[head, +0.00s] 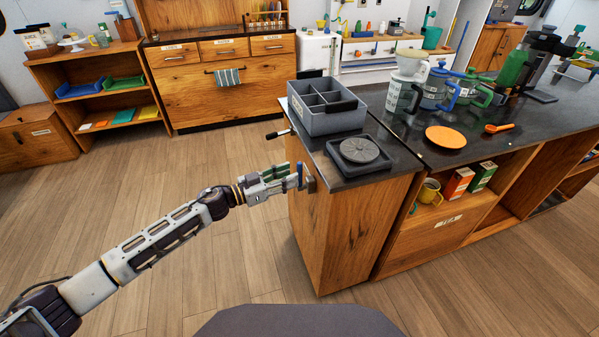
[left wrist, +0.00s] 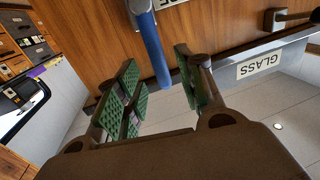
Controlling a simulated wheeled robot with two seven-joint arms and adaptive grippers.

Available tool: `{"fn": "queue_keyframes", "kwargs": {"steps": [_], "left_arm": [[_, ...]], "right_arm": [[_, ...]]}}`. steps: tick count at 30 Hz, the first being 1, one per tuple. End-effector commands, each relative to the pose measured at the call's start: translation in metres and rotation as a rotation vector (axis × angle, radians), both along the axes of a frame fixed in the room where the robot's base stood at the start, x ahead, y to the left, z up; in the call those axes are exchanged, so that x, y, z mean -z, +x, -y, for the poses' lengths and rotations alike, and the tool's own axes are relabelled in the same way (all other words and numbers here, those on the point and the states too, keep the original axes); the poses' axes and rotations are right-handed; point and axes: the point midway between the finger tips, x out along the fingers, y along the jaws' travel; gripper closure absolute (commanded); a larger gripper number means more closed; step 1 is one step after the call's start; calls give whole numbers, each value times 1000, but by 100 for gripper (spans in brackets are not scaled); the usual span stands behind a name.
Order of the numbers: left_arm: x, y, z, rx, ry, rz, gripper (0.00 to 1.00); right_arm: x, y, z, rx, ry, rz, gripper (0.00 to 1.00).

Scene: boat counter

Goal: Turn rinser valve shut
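The rinser (head: 360,151) is a round ribbed disc on a dark square base, on the near left corner of the counter. Its valve has a blue lever (head: 300,172) on a grey mount (head: 309,180) on the counter's wooden end panel. My left gripper (head: 287,180) is at this end panel, close to the lever. In the left wrist view the blue lever (left wrist: 153,52) appears between the green-padded fingers, which are spread apart with a gap on both sides. Contact is not visible. My right gripper is not in view.
A grey divided bin (head: 324,119) stands behind the rinser. A black handle (head: 277,134) sticks out from the counter's end above my gripper. Jugs (head: 402,98) and an orange plate (head: 445,137) are further right. The floor left of the counter is clear.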

Motion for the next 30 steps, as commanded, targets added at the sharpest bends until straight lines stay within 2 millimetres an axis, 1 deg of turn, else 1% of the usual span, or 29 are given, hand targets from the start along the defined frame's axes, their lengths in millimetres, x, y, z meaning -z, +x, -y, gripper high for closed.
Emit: {"fn": "queue_keyframes", "kwargs": {"steps": [6,12,18,27,28,30], "left_arm": [[0,11,21,2,0,1,62],[0,19,34,0,0,1,62],[0,23,41,0,0,0,62],[0,23,42,0,0,0,62],[0,23,42,0,0,0,63],[0,23,42,0,0,0,72]], "right_arm": [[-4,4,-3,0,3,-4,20],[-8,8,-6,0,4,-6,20],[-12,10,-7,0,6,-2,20],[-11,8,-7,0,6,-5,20],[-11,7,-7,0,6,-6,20],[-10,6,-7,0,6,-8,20]]}}
